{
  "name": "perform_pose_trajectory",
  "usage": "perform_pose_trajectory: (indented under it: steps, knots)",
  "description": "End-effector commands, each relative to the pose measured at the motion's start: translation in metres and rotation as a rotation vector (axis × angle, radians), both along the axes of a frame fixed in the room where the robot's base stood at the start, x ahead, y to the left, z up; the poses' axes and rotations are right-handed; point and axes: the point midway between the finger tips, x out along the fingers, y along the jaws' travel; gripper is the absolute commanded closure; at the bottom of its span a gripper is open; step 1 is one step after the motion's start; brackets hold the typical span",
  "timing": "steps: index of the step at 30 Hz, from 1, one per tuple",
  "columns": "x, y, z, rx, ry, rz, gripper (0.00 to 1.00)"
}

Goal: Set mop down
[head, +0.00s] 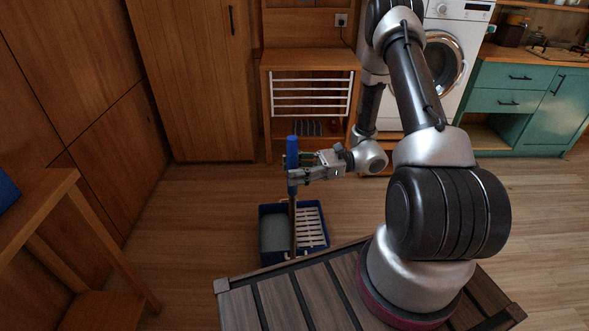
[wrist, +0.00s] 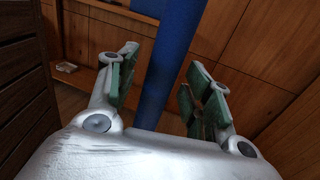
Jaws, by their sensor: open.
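The mop (head: 292,158) stands about upright, its blue handle grip at the top and its lower shaft running down into a blue bucket (head: 266,254) on the floor. The mop's head is hidden in the bucket. My gripper (head: 295,170) is at the blue part of the handle. In the wrist view the blue handle (wrist: 172,60) passes between the two green-padded fingers of my gripper (wrist: 160,88), with gaps showing on both sides. The fingers are open around it.
The bucket has a white slatted wringer (head: 312,228) on its right side. A wooden table (head: 60,185) stands at the left, and a wooden shelf unit with a white rack (head: 312,96) is behind. Wood floor (head: 205,215) left of the bucket is clear.

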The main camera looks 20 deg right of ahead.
Motion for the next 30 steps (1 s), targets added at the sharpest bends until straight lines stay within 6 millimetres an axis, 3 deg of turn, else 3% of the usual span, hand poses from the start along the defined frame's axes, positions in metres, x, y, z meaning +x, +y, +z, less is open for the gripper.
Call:
perform_pose_trajectory:
  steps: [5,18,27,30]
  knots:
    - [-0.001,-0.015,0.000,0.000,-0.001,-0.003,0.50]
    - [-0.009,-0.104,-0.002,0.001,-0.001,-0.003,0.50]
    - [-0.011,-0.120,-0.002,0.001,-0.004,0.000,0.50]
    - [-0.014,-0.121,-0.012,-0.045,-0.015,0.012,0.50]
